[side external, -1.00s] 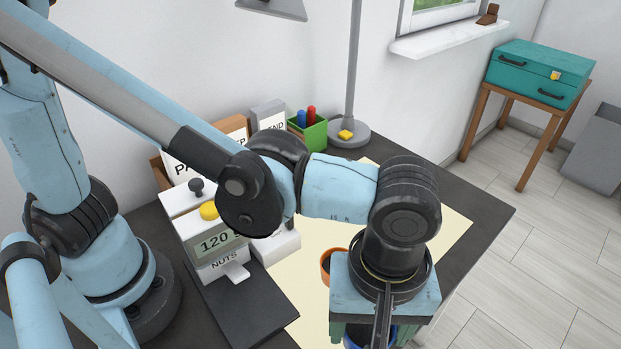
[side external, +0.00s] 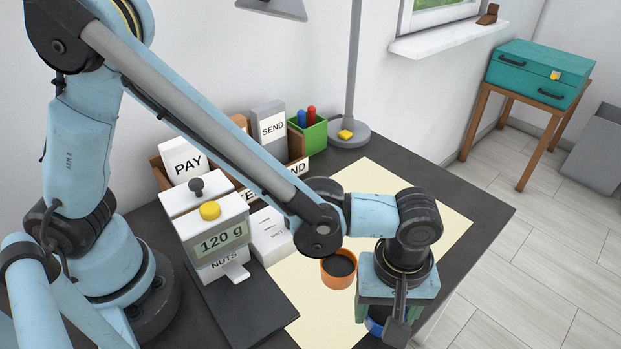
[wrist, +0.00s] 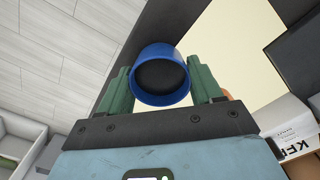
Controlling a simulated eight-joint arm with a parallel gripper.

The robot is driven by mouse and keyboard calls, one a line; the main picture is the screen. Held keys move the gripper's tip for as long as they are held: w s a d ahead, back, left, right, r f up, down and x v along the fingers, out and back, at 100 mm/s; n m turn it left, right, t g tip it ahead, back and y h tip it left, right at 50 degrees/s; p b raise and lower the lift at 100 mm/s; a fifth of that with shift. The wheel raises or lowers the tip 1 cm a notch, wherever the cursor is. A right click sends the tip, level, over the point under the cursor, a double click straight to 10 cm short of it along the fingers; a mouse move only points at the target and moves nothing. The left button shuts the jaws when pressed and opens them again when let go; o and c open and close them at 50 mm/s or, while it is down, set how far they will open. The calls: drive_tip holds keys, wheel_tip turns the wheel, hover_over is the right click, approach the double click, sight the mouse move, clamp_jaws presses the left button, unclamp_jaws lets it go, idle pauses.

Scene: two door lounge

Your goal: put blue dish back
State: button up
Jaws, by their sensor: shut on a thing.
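The blue dish (wrist: 160,59) is a round cup with a dark inside, held between the two green fingers of my gripper (wrist: 162,88) in the wrist view. In the side view only a small blue part of the dish (side external: 374,325) shows below my gripper (side external: 381,318), near the table's front right edge. The rest is hidden by the gripper. I cannot tell whether the dish touches the table. An orange dish (side external: 340,281) with a dark inside stands on the cream mat, just left of my gripper.
The cream mat (side external: 425,208) is mostly clear toward the back right. A "120 g" nuts dispenser (side external: 217,240), a sorter with PAY and SEND cards (side external: 298,172), a green pen box (side external: 312,138) and a lamp base (side external: 352,133) stand along the wall side.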

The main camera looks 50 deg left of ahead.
sight(386, 309)
drive_tip(key=shift+f, duration=0.1)
drive_tip(key=o, duration=1.2)
drive_tip(key=shift+c, duration=0.2)
wheel_tip(386, 309, up, 12)
drive_tip(key=a+r+m+t, duration=0.1)
drive_tip(key=a+m+t, duration=0.6)
drive_tip(key=a, duration=2.1)
drive_tip(key=shift+w+a+m, duration=0.15)
drive_tip(key=shift+w+m, duration=0.15)
drive_tip(key=shift+m, duration=0.7)
